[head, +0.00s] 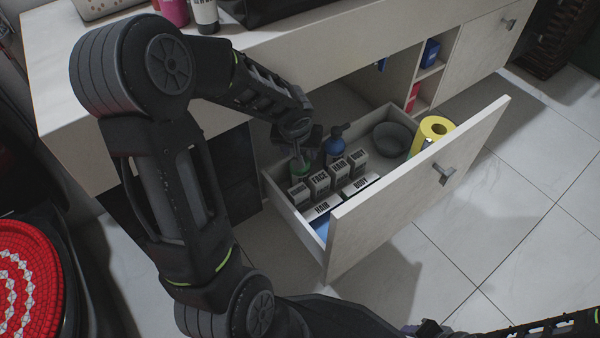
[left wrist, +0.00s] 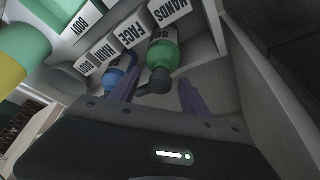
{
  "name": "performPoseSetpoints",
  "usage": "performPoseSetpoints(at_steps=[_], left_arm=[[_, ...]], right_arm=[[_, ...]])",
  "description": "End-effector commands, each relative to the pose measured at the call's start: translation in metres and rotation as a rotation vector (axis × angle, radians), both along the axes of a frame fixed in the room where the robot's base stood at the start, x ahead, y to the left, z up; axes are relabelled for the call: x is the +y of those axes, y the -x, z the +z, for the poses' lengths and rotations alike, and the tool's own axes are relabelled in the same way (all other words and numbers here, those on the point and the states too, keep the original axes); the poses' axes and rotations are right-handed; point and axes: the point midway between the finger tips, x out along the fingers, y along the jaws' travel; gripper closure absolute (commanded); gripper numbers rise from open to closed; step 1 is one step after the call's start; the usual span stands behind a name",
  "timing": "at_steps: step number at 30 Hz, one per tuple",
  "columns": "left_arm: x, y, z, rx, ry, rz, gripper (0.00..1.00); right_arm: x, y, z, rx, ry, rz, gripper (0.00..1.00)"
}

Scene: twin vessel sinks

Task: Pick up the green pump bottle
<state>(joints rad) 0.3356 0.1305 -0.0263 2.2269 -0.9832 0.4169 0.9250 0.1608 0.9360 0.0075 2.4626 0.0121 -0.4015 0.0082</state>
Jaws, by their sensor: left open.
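The green pump bottle (head: 300,174) stands in the open drawer's back left corner, partly hidden under my left gripper (head: 298,141). In the left wrist view, the green bottle (left wrist: 163,54) shows with its dark pump head pointing towards the gripper. My left gripper (left wrist: 158,80) is open, with one finger on each side of the pump head in that view. I cannot tell whether a finger touches it. What may be my right gripper (head: 430,328) shows at the bottom edge, too cropped to read.
The drawer (head: 420,182) also holds a blue pump bottle (head: 334,145), several labelled boxes (head: 319,183), a grey bowl (head: 391,139) and a yellow roll (head: 433,128). The counter (head: 50,55) overhangs the drawer's back. The tiled floor right of it is clear.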

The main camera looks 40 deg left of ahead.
Motion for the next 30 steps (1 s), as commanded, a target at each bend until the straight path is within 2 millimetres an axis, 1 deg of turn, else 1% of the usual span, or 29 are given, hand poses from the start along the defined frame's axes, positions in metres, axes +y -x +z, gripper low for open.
performPoseSetpoints(at_steps=[1,2,18,21,30], left_arm=[[0.0,0.0,0.0,0.0,0.0,0.0,0.47],[0.0,0.0,0.0,0.0,0.0,0.0,0.49],[0.0001,0.0,0.0,0.0,0.0,0.0,0.93],[0.0001,0.0,0.0,0.0,0.0,0.0,1.0],[0.0002,-0.0001,0.0002,0.0,0.0,0.0,1.0]], right_arm=[[0.0,0.0,0.0,0.0,0.0,0.0,0.64],[0.0,0.0,0.0,0.0,0.0,0.0,0.64],[0.0,0.0,0.0,0.0,0.0,0.0,0.64],[0.0,0.0001,0.0,0.0,0.0,0.0,0.64],[0.0,0.0,0.0,0.0,0.0,0.0,0.64]])
